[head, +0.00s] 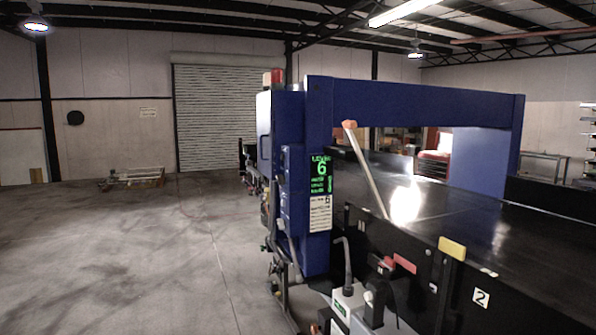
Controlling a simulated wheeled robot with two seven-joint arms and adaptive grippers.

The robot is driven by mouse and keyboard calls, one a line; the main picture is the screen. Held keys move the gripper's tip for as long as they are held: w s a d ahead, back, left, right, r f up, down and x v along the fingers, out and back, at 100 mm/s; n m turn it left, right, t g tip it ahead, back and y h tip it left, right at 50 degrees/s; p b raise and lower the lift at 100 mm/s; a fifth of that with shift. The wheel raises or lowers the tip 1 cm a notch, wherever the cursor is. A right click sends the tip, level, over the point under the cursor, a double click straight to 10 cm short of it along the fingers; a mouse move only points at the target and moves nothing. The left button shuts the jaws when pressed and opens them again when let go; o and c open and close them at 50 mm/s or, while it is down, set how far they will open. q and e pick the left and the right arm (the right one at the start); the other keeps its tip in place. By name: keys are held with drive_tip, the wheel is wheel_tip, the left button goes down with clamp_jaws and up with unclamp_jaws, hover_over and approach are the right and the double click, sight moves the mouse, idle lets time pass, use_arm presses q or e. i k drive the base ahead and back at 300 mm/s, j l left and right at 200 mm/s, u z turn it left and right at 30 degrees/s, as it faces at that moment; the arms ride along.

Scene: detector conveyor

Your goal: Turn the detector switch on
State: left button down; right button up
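The detector is a blue arch (415,93) standing over a black conveyor (455,215) on the right. Its near post carries a dark display (319,173) with green text and a large 6, and a white label (319,214) below it. A red part (404,263) sits on the conveyor's near side, low in the view. A pale bar with an orange tip (365,168) leans up from the conveyor edge. I cannot tell which part is the detector switch or how it is set.
A yellow block (452,248) and a plate marked 2 (480,298) are on the conveyor's near side. A white box (348,303) is at the bottom. Open concrete floor (130,255) fills the left. A low pallet-like stack (133,178) lies near the back wall.

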sight(281, 178)
drive_tip(key=i+j+u, duration=0.35)
drive_tip(key=i, duration=0.15)
drive_tip(key=i+j+u, duration=0.3)
drive_tip(key=i, duration=0.6)
drive_tip(key=i+u, duration=0.3)
drive_tip(key=i, duration=0.6)
drive_tip(key=i+z, duration=0.4)
drive_tip(key=i+j+z, duration=0.15)
drive_tip(key=z, duration=0.25)
drive_tip(key=i+j+z, duration=0.55)
drive_tip(key=z, duration=0.2)
